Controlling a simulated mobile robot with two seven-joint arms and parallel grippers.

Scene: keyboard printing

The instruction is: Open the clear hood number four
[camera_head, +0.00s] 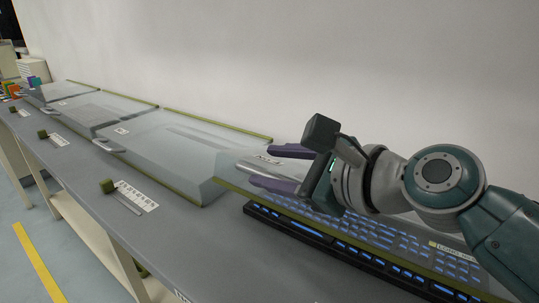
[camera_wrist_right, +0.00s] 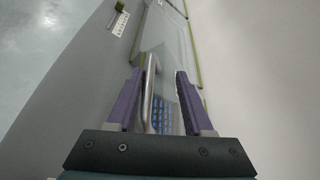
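The nearest clear hood (camera_head: 228,182), with an olive edge strip, is at the front right in the head view. I cannot read a number four on it. A keyboard with blue-lit keys (camera_head: 305,229) lies beside and partly behind the strip. My right gripper (camera_head: 262,164) has two purple fingers, spread apart, over the hood's left end. In the right wrist view, a silver bar handle (camera_wrist_right: 149,92) stands between the open fingers (camera_wrist_right: 158,88), nearer the left finger. I cannot tell whether it touches that finger. My left gripper is out of view.
More clear hoods with handles, such as the middle hood (camera_head: 165,145), run along the grey bench (camera_head: 160,220) to the far left. Small olive knobs (camera_head: 107,186) and label strips line its front. A plain wall (camera_head: 300,60) stands behind.

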